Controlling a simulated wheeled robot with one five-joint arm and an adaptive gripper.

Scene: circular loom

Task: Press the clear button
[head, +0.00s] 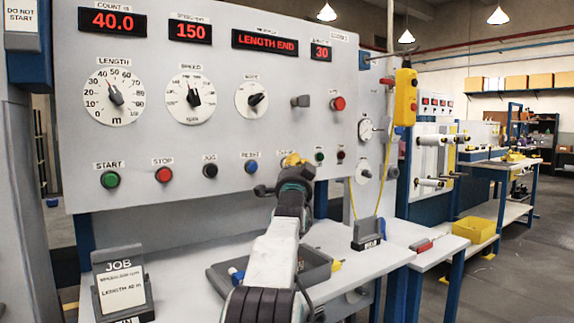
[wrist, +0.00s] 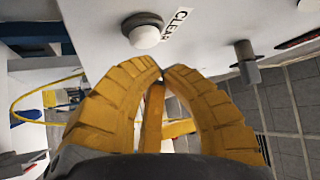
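The clear button shows in the wrist view as a white round cap (wrist: 146,36) in a dark ring, beside a CLEAR label (wrist: 177,24). My gripper's yellow fingers (wrist: 161,70) are shut, their tips together with nothing seen between them. In the picture the tips lie just below the button, with a small gap. In the head view my gripper (head: 292,160) is at the lower part of the grey panel, right of the blue RESET button (head: 251,167). It hides the clear button there.
The panel (head: 220,110) also has green START (head: 110,180), red STOP (head: 163,175) and black JOG (head: 210,171) buttons. Its display reads LENGTH END (head: 265,41). Below are a grey tray (head: 225,272) and a JOB card (head: 122,287). A yellow pendant (head: 405,97) hangs at the right.

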